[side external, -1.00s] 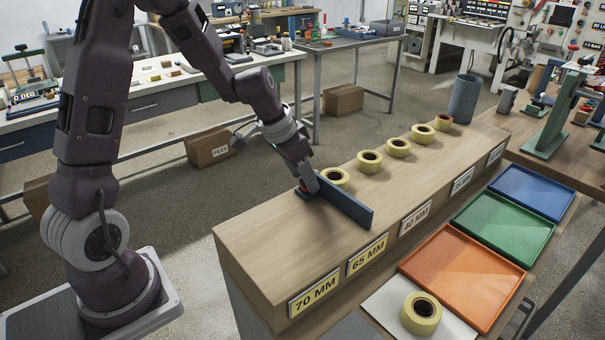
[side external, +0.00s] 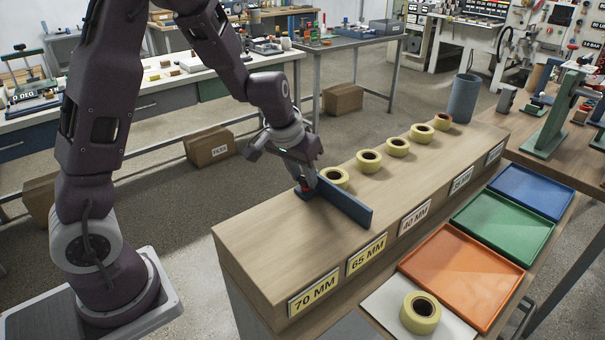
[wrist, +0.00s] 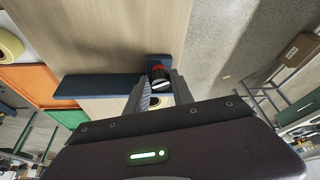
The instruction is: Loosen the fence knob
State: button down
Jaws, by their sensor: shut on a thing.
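The blue fence (side external: 345,205) stands across the wooden bench top, near the 65 MM label. Its knob (side external: 304,188), red and dark, sits at the fence's far end, mostly hidden by my fingers. In the wrist view the knob (wrist: 160,74) shows a red part and a pale stripe on its dark top, and the fence (wrist: 100,87) runs off to the left. My gripper (side external: 311,184) points down and is shut on the knob. In the wrist view my two fingers (wrist: 160,92) lie on either side of it.
Several yellow tape rolls (side external: 369,161) stand in a row beyond the fence, the closest (side external: 334,178) right beside it. Another roll (side external: 420,313) sits on a pale board in front. Orange (side external: 460,275), green and blue trays line the lower shelf. The bench's near end is clear.

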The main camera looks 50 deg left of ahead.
jog(key=c, duration=1.1)
grip_release()
jog(key=v, duration=0.7)
